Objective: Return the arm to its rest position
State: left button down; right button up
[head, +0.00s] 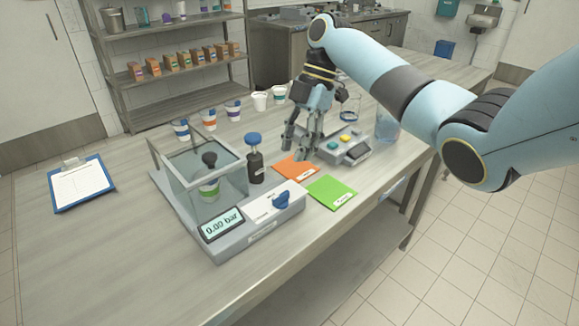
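My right arm (390,75) reaches in from the right over the table. My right gripper (296,146) points down, its fingers spread with nothing seen between them. Whether the fingertips touch anything is hard to tell. My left gripper is not in view.
Close by are a dark bottle (255,165), a green card (332,190) and a beaker (387,125). Several cups stand behind. A clipboard (82,186) lies left; the front-left table is clear.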

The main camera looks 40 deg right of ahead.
jog(key=shift+d+r, duration=0.25)
jog(key=shift+r, duration=0.35)
